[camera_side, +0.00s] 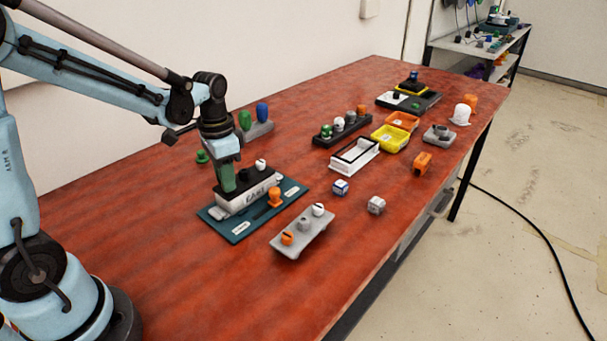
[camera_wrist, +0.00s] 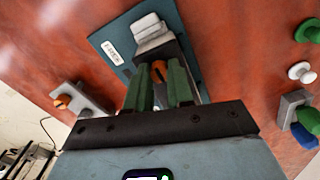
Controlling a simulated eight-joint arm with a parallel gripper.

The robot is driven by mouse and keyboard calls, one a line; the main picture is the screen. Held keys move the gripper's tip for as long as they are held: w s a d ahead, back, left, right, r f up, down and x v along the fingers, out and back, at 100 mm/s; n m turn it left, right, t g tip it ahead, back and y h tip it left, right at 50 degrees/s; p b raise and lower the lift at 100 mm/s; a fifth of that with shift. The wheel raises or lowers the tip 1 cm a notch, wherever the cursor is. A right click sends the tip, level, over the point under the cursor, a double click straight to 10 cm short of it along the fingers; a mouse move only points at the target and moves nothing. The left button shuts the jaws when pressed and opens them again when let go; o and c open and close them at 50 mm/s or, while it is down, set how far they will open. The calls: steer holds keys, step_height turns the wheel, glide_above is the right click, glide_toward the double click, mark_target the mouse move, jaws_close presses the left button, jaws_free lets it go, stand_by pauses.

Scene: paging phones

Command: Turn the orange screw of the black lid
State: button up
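In the side view, a pale box (camera_side: 240,202) with a black lid (camera_side: 253,187) sits on a teal plate (camera_side: 228,226). A white screw (camera_side: 261,164) stands on the lid. My gripper (camera_side: 228,184) points down over the lid's left end, its green fingers low at the lid. They hide the lid's orange screw there. In the wrist view, the orange screw (camera_wrist: 159,70) shows between the two fingertips of my gripper (camera_wrist: 160,77). The fingers stand apart, one on each side of it; I cannot tell whether they touch it.
An orange knob (camera_side: 274,197) stands on the plate close to the box. A grey tray (camera_side: 303,237) with several screws lies in front. A grey holder (camera_side: 257,131) with green and blue handles is behind. Yellow (camera_side: 390,138) and orange (camera_side: 402,121) bins stand farther right. The front-left table is clear.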

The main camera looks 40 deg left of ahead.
steer(key=o, duration=0.5)
steer(key=shift+c, duration=0.2)
steer(key=shift+r, duration=0.1)
step_height(320, 180, up, 12)
stand_by(0.3)
steer(key=shift+s, duration=0.1)
steer(key=s+d+f+n+t, duration=0.3)
steer(key=s+d+f+t, duration=0.1)
steer(key=d+t, duration=0.3)
steer(key=shift+s+d+f, duration=0.4)
steer(key=shift+s+d, duration=0.05)
steer(key=shift+s, duration=0.45)
